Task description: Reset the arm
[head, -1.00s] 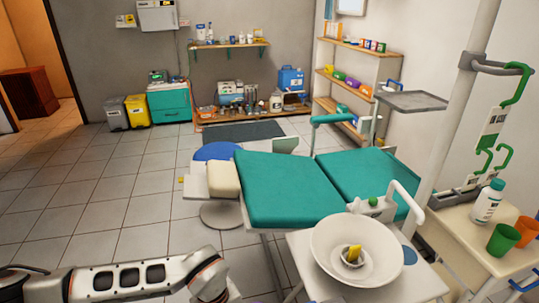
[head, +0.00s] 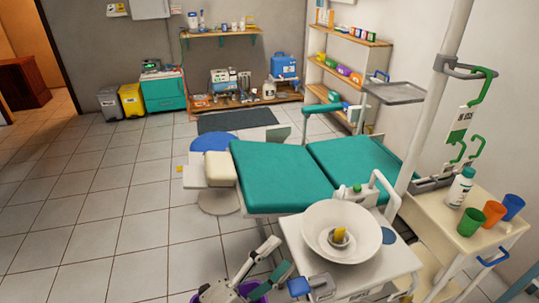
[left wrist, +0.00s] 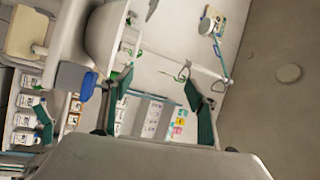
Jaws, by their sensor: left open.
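My left gripper (head: 281,256) is at the bottom middle of the head view, left of the white basin. Its jaws are apart with nothing between them. In the left wrist view the two green finger pads (left wrist: 158,82) stand wide apart, with the room behind them. The left arm behind the gripper is out of the head view. My right gripper is not in view.
A white basin (head: 318,220) holding a yellow item stands right of the gripper. The teal dental chair (head: 275,175) is behind. A white cart (head: 455,230) with cups and a bottle stands at right. The tiled floor (head: 95,225) at left is clear.

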